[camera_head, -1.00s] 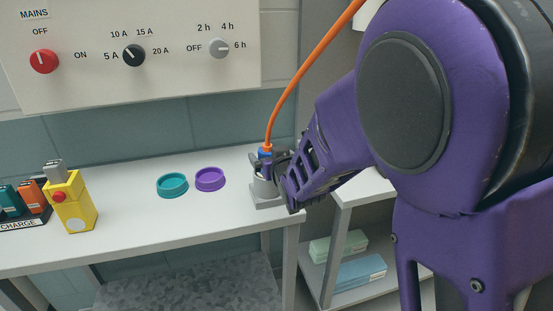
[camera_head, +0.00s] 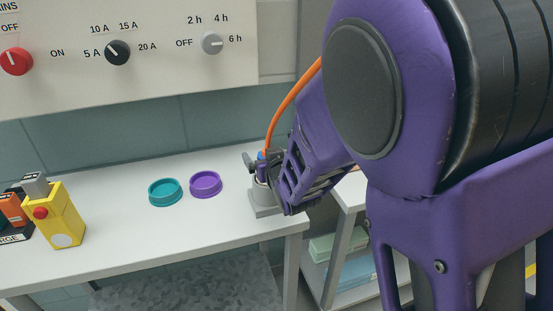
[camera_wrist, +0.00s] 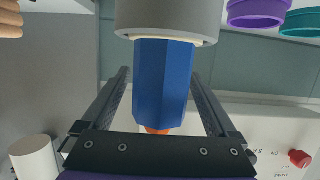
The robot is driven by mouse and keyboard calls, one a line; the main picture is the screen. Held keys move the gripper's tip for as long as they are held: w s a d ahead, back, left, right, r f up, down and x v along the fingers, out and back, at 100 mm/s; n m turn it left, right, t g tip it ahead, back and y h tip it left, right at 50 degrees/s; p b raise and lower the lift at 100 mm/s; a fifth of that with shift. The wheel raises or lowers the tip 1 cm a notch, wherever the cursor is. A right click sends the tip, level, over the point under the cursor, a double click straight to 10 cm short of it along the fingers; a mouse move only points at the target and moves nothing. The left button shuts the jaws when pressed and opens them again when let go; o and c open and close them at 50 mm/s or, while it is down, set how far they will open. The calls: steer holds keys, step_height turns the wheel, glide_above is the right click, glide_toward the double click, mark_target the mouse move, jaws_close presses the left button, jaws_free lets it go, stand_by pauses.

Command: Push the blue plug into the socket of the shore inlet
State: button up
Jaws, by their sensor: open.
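The blue plug (camera_wrist: 165,85) stands at the mouth of the grey round shore inlet (camera_wrist: 168,16) in the wrist view, its front end out of sight in the mouth. How deep it sits is hard to tell. An orange cord (camera_head: 281,110) runs up from its back. My gripper (camera_wrist: 160,75) is open around the plug, with a gap between the plug and each finger. In the head view, the inlet (camera_head: 262,201) stands near the bench's front right corner, and the plug (camera_head: 262,156) shows above it, partly hidden by my gripper.
The white bench (camera_head: 120,235) also holds a teal ring (camera_head: 165,193), a purple ring (camera_head: 205,185) and a yellow box with a red button (camera_head: 55,216). A panel with knobs (camera_head: 150,75) hangs behind. A lower shelf (camera_head: 350,295) stands to the right.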

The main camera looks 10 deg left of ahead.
steer(key=shift+s, duration=0.1)
steer(key=shift+r, duration=0.1)
jaws_close()
stand_by(0.3)
